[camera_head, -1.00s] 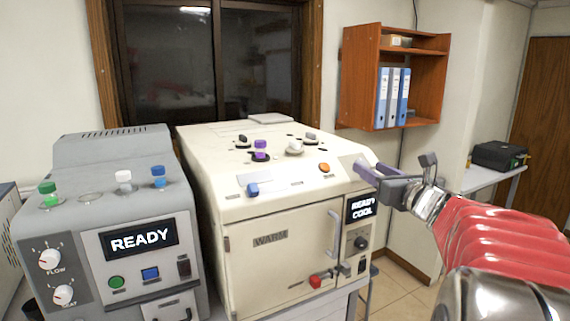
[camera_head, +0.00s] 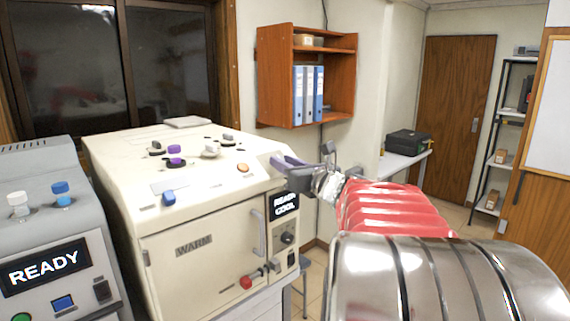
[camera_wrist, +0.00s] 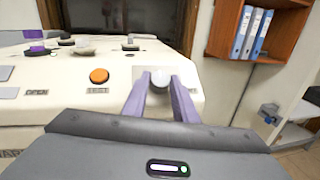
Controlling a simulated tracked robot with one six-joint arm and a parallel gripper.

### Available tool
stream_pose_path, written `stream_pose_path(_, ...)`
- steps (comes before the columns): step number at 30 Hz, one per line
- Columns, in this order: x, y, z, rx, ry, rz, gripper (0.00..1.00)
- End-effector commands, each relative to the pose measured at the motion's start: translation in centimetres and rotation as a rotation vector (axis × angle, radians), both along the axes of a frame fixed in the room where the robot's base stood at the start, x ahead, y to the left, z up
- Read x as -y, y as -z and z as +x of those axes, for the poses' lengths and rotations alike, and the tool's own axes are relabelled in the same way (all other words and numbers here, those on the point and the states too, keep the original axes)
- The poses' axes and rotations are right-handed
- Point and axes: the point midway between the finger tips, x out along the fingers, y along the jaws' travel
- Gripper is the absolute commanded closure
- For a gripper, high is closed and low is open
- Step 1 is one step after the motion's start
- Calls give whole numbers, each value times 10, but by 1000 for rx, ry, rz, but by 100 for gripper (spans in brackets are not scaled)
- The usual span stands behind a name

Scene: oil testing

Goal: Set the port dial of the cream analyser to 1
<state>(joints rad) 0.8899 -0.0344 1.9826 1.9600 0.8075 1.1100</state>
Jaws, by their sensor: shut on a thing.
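The knob may be the port dial. Its numbers and pointer are not readable, and the fingers hide it in the head view.
An orange button (camera_wrist: 98,76) is left of the fingers. Several knobs, including a purple one (camera_head: 174,150), stand on the analyser top. A grey READY machine (camera_head: 60,235) is at left. A wooden shelf with blue binders (camera_head: 308,92) hangs behind.

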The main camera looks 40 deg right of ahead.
Motion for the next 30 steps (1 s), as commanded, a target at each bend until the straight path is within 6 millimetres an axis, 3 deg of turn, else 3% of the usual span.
stream_pose_path(5, 0, 0, 0, 0, 1, 0, 97)
stream_pose_path(17, 2, 1, 0, 1, -38, -26, 97)
stream_pose_path(30, 10, 2, 0, 4, -255, -178, 97)
